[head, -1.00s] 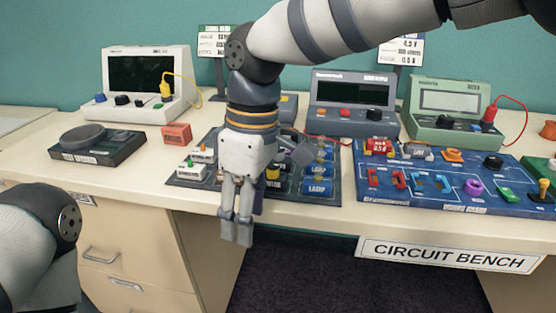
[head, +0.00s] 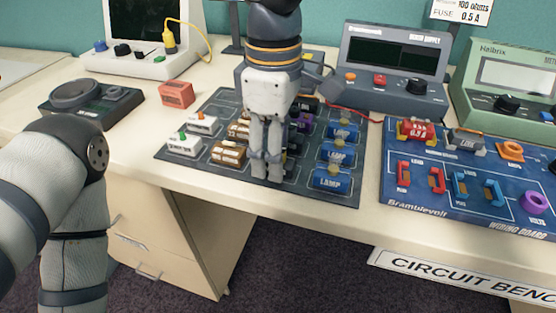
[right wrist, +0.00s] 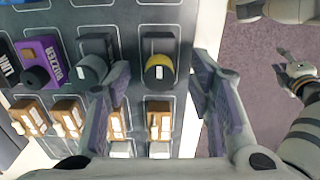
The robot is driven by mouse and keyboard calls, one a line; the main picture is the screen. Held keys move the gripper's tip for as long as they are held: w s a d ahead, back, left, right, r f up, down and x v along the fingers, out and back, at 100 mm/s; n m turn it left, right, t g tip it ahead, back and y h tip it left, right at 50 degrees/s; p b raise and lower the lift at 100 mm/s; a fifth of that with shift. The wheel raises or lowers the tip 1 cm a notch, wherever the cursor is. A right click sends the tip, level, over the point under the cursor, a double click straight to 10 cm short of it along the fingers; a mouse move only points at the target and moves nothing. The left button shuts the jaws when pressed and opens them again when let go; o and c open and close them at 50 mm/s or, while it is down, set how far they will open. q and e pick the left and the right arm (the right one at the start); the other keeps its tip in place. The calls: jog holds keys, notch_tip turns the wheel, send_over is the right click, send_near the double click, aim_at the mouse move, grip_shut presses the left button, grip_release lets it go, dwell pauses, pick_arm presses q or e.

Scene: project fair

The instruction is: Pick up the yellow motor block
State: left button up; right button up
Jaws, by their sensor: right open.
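The yellow motor block (right wrist: 160,72), a dark housing with a yellow round face and a white shaft, sits in its cell on the dark component board (head: 222,100). In the head view my right gripper (head: 266,180) points down over the board's front part and hides the motor block. In the right wrist view the open right gripper (right wrist: 163,64) has one finger on each side of the block, with nothing held. My left gripper (right wrist: 289,72) appears small at the right edge of the wrist view, over the floor; its jaws are unclear.
A purple buzzer (right wrist: 42,57) and a grey block (right wrist: 92,62) stand in the same row. Brown blocks (right wrist: 160,118) stand close by. Blue lamps (head: 332,179) line the board's right side. A blue wiring board (head: 428,211) lies further right.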

jog(key=shift+f, duration=0.7)
jog(key=shift+c, duration=0.5)
grip_shut()
jog(key=shift+r, duration=0.1)
